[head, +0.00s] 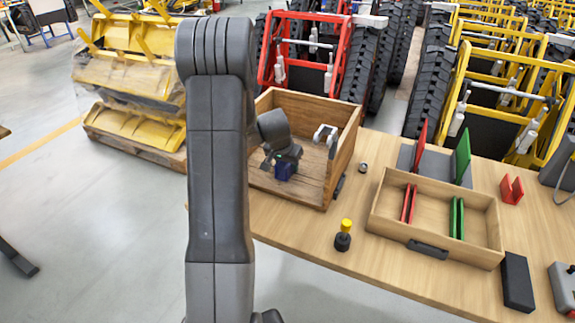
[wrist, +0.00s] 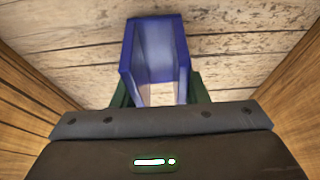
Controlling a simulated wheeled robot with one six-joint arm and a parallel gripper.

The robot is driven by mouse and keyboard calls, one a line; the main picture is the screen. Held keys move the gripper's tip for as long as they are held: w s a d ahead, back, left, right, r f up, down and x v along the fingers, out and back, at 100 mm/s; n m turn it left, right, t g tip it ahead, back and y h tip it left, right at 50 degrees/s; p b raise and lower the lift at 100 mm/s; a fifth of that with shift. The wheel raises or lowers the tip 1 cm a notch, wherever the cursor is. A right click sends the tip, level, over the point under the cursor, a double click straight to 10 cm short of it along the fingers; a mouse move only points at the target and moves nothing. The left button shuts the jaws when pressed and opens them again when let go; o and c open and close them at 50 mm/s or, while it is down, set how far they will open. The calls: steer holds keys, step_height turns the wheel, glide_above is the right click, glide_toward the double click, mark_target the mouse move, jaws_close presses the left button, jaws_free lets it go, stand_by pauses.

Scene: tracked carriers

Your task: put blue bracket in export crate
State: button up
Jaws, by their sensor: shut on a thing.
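My gripper (head: 281,160) is down inside the open wooden export crate (head: 345,155) at the left end of the table. It is shut on the blue bracket (head: 286,170), which looks small and dark in the head view. In the wrist view the blue bracket (wrist: 155,50) is a U-shaped channel between my green-edged fingers (wrist: 155,95). The plank floor of the crate (wrist: 60,40) lies beyond it, with side walls at left and right. I cannot tell whether the bracket touches the floor.
A grey-white clamp-like part (head: 326,137) is at the crate's back right. A light wooden tray (head: 433,214) holds red and green brackets. Behind it a grey block (head: 432,163) bears red and green plates. A black-and-yellow knob (head: 344,236) and a black block (head: 516,282) stand on the table.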

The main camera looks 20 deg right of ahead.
steer(key=shift+f, duration=0.15)
steer(key=shift+f, duration=0.15)
steer(key=o, duration=1.2)
steer(key=shift+r, duration=0.25)
steer(key=v, duration=1.1)
steer(key=shift+s+a+r, duration=0.2)
steer(key=shift+s+r, duration=0.05)
steer(key=shift+r, duration=0.05)
